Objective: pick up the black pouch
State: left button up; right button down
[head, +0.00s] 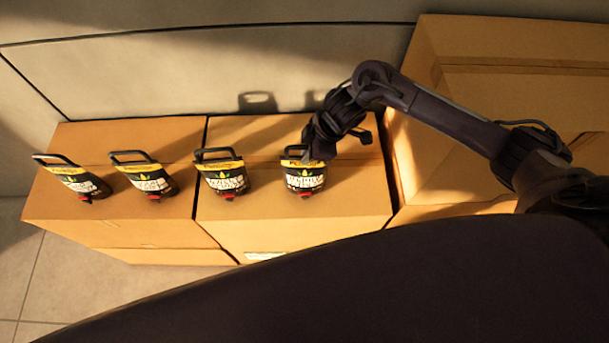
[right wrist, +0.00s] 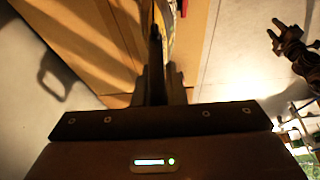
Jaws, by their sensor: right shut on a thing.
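Several black pouches with yellow tops and black handles stand in a row on cardboard boxes in the head view. The rightmost black pouch (head: 304,181) is at my right gripper (head: 313,160). In the right wrist view the right gripper (right wrist: 157,85) covers most of the pouch, and only a thin yellow and white strip of the pouch (right wrist: 169,30) shows. I cannot tell whether the pouch touches the box. My left gripper is not in the head view.
Other pouches stand to the left: one close by (head: 222,178), one further left (head: 147,181) and one at the far left (head: 75,183). A cardboard box (head: 290,220) lies under the right pair. A taller stack of boxes (head: 500,60) stands at the right. A wall is behind.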

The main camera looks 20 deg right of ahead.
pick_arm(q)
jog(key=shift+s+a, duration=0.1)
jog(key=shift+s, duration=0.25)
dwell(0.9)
pick_arm(e)
jog(key=shift+w+r, duration=0.15)
jog(key=shift+r, duration=0.05)
